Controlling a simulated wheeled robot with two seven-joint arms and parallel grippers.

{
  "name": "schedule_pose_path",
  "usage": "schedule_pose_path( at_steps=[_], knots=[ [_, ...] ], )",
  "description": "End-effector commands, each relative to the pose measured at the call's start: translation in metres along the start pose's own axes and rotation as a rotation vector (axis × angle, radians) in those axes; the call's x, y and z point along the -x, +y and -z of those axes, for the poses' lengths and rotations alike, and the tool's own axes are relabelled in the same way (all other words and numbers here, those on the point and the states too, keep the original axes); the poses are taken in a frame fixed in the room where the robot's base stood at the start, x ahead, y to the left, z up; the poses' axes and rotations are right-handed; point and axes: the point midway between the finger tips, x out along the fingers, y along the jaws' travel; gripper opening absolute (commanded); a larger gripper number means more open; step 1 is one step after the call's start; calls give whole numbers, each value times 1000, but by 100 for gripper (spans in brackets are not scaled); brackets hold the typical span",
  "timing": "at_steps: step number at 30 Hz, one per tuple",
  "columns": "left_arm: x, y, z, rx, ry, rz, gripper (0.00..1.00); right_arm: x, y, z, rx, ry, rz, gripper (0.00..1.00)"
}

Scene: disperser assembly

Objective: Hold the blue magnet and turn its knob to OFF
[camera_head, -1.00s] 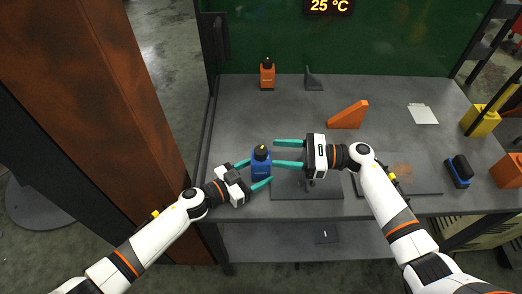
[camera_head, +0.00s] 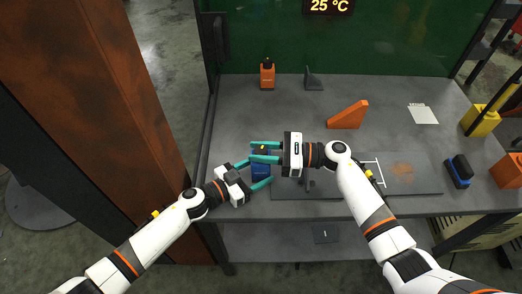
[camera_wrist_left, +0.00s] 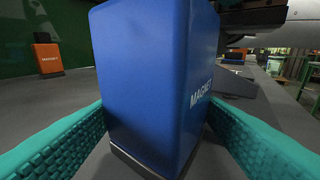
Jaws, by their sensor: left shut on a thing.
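The blue magnet (camera_head: 262,171) stands upright on the table near its front left. It fills the middle of the left wrist view (camera_wrist_left: 150,80), with the word MAGNET on its side. My left gripper (camera_head: 255,174) is shut on it, one turquoise finger on each side. The knob (camera_head: 262,149) on top shows a yellow mark. My right gripper (camera_head: 257,152) reaches over the top from the right, its fingers on either side of the knob with a small gap between them. I cannot tell whether they touch the knob. The knob's setting is not readable.
An orange magnet (camera_head: 267,75) and a grey wedge-shaped part (camera_head: 313,79) stand at the back. An orange triangular block (camera_head: 348,115) lies at mid-table. A dark plate (camera_head: 300,192) lies under my right gripper. A blue-black object (camera_head: 459,170) is at the right.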

Motion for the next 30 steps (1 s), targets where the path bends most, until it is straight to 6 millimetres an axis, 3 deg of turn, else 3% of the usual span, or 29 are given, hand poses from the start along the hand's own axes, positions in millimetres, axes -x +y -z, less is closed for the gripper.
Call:
schedule_pose_path(
  at_steps=[5, 19, 30],
  knots=[
    [0, 1, 0, 1, 0, -2, 27, 0, 0, 0, 0, -2, 27, 8],
    [0, 1, 0, 0, 0, -2, 27, -1, 0, -2, -2, -3, 368, 8],
    [0, 1, 0, 1, 0, -2, 27, 0, -2, -1, -2, -1, 415, 8]
  ],
)
